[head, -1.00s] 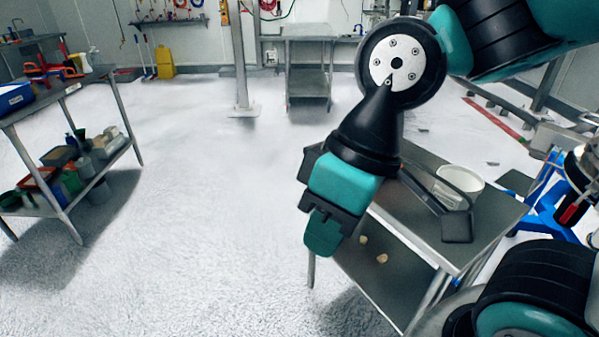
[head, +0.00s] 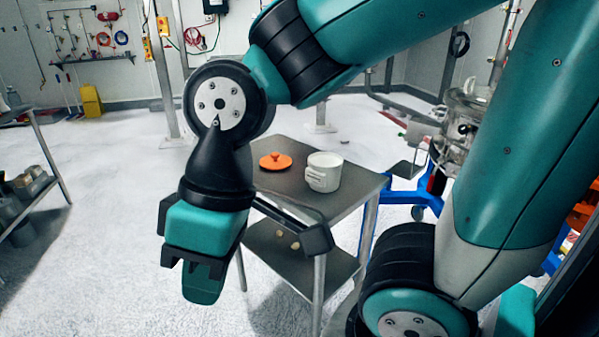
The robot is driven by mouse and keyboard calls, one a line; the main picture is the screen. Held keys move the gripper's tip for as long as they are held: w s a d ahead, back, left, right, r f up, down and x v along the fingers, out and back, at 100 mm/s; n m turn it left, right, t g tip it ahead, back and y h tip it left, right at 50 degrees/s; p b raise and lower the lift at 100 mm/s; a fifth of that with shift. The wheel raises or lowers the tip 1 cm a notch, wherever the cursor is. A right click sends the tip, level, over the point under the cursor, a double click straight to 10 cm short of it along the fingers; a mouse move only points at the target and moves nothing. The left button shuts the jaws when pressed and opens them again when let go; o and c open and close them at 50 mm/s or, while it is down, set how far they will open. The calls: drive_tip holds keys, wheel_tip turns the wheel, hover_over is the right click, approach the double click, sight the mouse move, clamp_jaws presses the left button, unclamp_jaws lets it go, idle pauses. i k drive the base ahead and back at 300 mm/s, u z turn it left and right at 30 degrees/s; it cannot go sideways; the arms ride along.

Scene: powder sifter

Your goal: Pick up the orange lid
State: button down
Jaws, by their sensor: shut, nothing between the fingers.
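The orange lid (head: 275,161), round with a knob on top, lies on the grey metal table (head: 350,197) towards its back left. A white pot (head: 323,172) stands just right of the lid. My gripper (head: 318,240) reaches down and to the right in the picture, its long black fingers shut and empty. It shows in front of the table's near edge, apart from the lid. My wrist and the gripper's base hide part of the table's left side.
The table has a lower shelf (head: 335,265) with small pale pieces on it. Behind and right stand a blue frame (head: 405,197) and a metal machine (head: 462,120). A shelf rack (head: 25,205) is at the far left. White floor is clear between.

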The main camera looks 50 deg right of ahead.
sight(275, 160)
drive_tip(key=k, duration=0.2)
drive_tip(key=z, duration=1)
drive_tip(key=i, duration=1)
drive_tip(key=k, duration=1)
drive_tip(key=z, duration=1.5)
drive_tip(key=i, duration=1.15)
drive_tip(key=u, duration=2.3)
drive_tip(key=i, duration=0.25)
drive_tip(key=u, duration=0.1)
